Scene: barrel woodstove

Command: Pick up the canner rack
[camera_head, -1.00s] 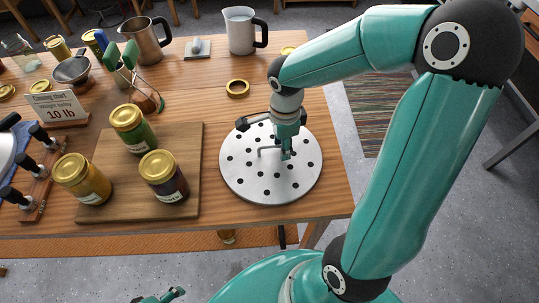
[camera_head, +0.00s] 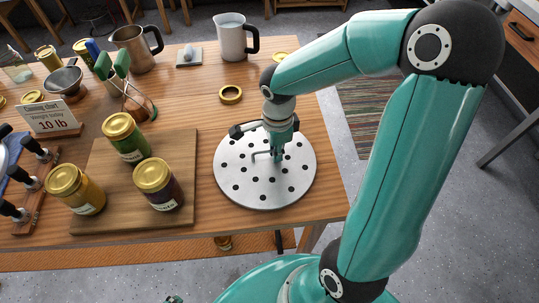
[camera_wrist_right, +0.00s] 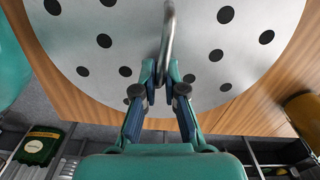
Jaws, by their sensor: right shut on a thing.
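The canner rack (camera_head: 245,188) is a round silver-white plate with several dark holes and a bent metal handle. It lies level at the right end of the wooden table; I cannot tell whether it is clear of the tabletop. My right gripper (camera_head: 277,158) reaches down over its middle and is shut on the handle. In the right wrist view the fingertips (camera_wrist_right: 160,88) close around the handle rod (camera_wrist_right: 168,40), with the rack (camera_wrist_right: 95,20) beyond.
A wooden board (camera_head: 105,212) with several gold-lidded jars stands left of the rack. A gold ring (camera_head: 231,94) lies behind it, with a white pitcher (camera_head: 231,38) and a steel pitcher (camera_head: 132,50) farther back. The table's right and front edges are close to the rack.

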